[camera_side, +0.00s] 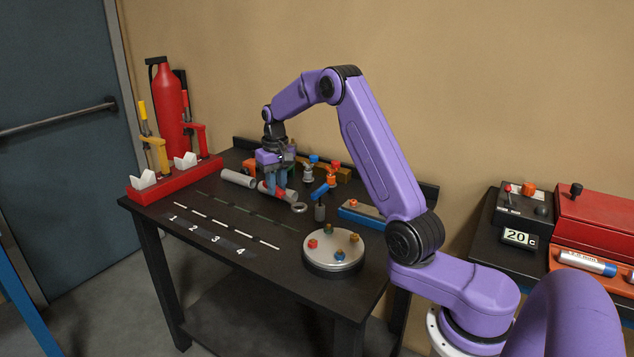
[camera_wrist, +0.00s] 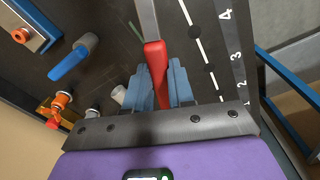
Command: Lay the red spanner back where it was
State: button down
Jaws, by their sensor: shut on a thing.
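The red spanner shows in the wrist view as a red handle (camera_wrist: 155,60) with a grey shaft (camera_wrist: 148,18) running out of the top edge. My gripper (camera_wrist: 160,88) is shut on the red handle, with a blue finger on each side. In the side view my gripper (camera_side: 276,186) points down over the back left part of the black table (camera_side: 205,212). The red end of the spanner (camera_side: 263,187) shows beside the fingers there. I cannot tell whether the spanner touches the table. White dashes and numbers 1 to 4 (camera_side: 216,240) mark the table's front left.
A red rack (camera_side: 175,178) stands at the left end. The numbered strip is clear.

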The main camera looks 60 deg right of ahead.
jog(key=w+a+n, duration=0.4)
jog(key=a, duration=0.2)
notch_tip(320, 180, down, 11)
jog(key=shift+d, duration=0.3)
jog(key=shift+f, duration=0.25)
dwell(0.8)
jog(key=shift+f, duration=0.65)
jog(key=shift+f, duration=0.2)
dwell(0.4)
jog(key=c, duration=0.9)
grip_release()
